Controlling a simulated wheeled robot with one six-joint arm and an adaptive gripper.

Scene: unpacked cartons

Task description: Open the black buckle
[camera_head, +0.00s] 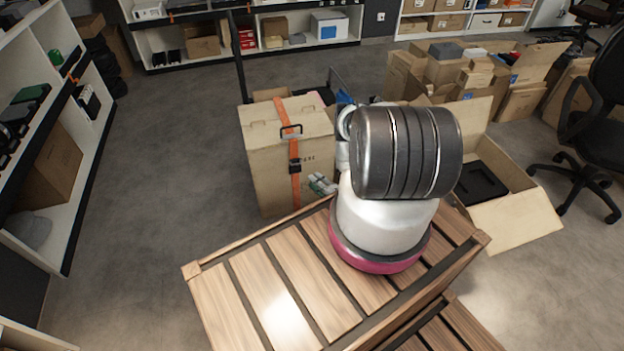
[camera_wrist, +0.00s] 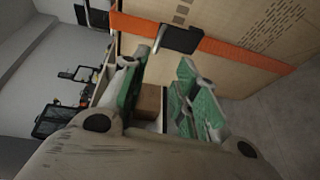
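The black buckle (camera_head: 295,166) sits on an orange strap (camera_head: 294,185) that runs down the front of a tall cardboard carton (camera_head: 265,165). In the wrist view the buckle (camera_wrist: 181,38) lies just beyond my fingertips, with the strap (camera_wrist: 240,53) passing sideways across the carton face. My gripper (camera_head: 322,184) is beside the carton front, right of and a little below the buckle in the head view. In the wrist view my gripper (camera_wrist: 164,72) has its green-padded fingers apart, with nothing between them. I see no contact with the buckle.
A slatted wooden surface (camera_head: 285,275) is in front. An open carton (camera_head: 515,215) with a black insert lies to the right. Shelves (camera_head: 85,150) line the left; the floor (camera_head: 170,140) between is clear.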

